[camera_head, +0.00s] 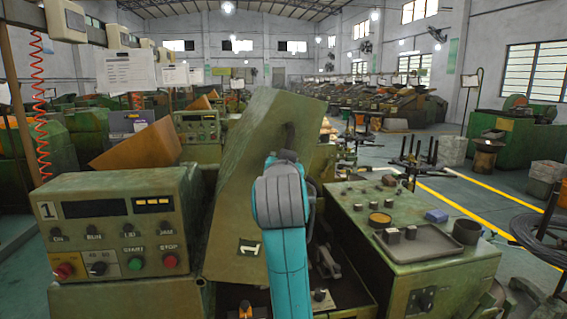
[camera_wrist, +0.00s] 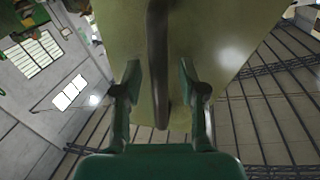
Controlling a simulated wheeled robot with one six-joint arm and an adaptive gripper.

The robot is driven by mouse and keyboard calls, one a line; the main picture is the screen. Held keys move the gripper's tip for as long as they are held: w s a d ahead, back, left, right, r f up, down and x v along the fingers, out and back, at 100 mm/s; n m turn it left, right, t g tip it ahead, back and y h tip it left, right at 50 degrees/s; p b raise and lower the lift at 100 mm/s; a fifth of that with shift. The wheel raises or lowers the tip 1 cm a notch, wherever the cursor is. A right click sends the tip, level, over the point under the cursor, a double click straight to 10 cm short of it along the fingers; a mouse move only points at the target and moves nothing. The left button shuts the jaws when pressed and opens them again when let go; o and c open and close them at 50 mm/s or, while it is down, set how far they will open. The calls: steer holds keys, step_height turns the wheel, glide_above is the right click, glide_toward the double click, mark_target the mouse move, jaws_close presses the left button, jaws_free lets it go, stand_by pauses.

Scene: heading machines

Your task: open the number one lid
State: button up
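The number one lid (camera_head: 250,130) is a large green metal panel on the machine behind the control box marked 1 (camera_head: 120,225). It stands raised and tilted, with dark machine parts showing below it at the right. Its dark bar handle (camera_head: 290,134) shows just above my blue and grey wrist. In the wrist view the lid (camera_wrist: 215,35) fills the upper middle, and the handle (camera_wrist: 157,50) runs down between the fingers. My gripper (camera_wrist: 159,67) is open, with visible gaps on both sides of the handle. In the head view my wrist mostly hides the gripper.
A green machine top with a grey tray (camera_head: 418,243) and small cups stands close at the right. The control box with its buttons is close at the left. Wire stands (camera_head: 412,165) and a wire coil (camera_head: 545,235) stand farther right, by open floor with yellow lines.

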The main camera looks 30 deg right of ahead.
steer(key=shift+s+a, duration=0.1)
steer(key=shift+s, duration=0.05)
steer(key=v, duration=1.1)
steer(key=shift+s+a, duration=0.25)
steer(key=shift+s, duration=0.05)
steer(key=s+a+f+n+y, duration=0.1)
steer(key=s+f+n+y, duration=0.15)
steer(key=f, duration=1.15)
steer(key=s+a+f+n+y, duration=0.1)
steer(key=f+n, duration=0.3)
steer(key=f, duration=1)
steer(key=s+a+f+n+y, duration=0.2)
steer(key=s+f+n+y, duration=0.1)
steer(key=s+f, duration=1.15)
steer(key=s, duration=1.2)
steer(key=s+f+m+y, duration=0.1)
steer(key=s+f, duration=0.1)
steer(key=s, duration=1.2)
steer(key=shift+a+f+g, duration=0.25)
steer(key=shift+a+g, duration=0.15)
steer(key=shift+a, duration=0.05)
